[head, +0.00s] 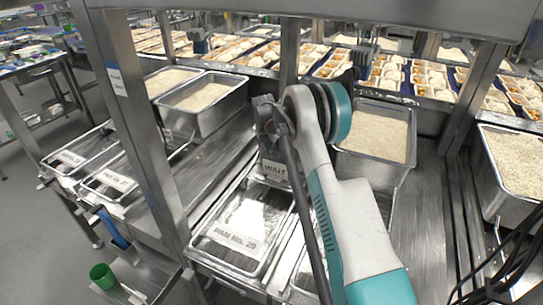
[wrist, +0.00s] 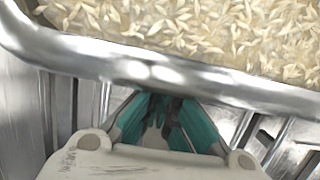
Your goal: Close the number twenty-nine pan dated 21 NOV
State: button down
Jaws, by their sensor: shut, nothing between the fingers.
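A shallow metal tray or lid (head: 262,203) lies on the rack at the lower middle of the head view, with a label (head: 235,238) reading PAN NO. 29. No 21 NOV date is legible. A deep metal pan of rice (head: 378,169) stands just right of my arm in the head view, uncovered. In the wrist view, the rim of a rice-filled pan (wrist: 150,70) crosses the picture. My gripper (wrist: 160,100) is shut and empty, its teal fingers just below that rim; contact is unclear.
Another rice pan (head: 203,108) stands left of my arm, and one more (head: 516,160) at the right edge. A metal post (head: 135,130) rises at the left. Dark cables (head: 490,285) hang at lower right.

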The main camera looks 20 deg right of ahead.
jog(key=shift+w+d, duration=0.8)
jog(key=shift+d, duration=0.1)
jog(key=shift+r, duration=0.2)
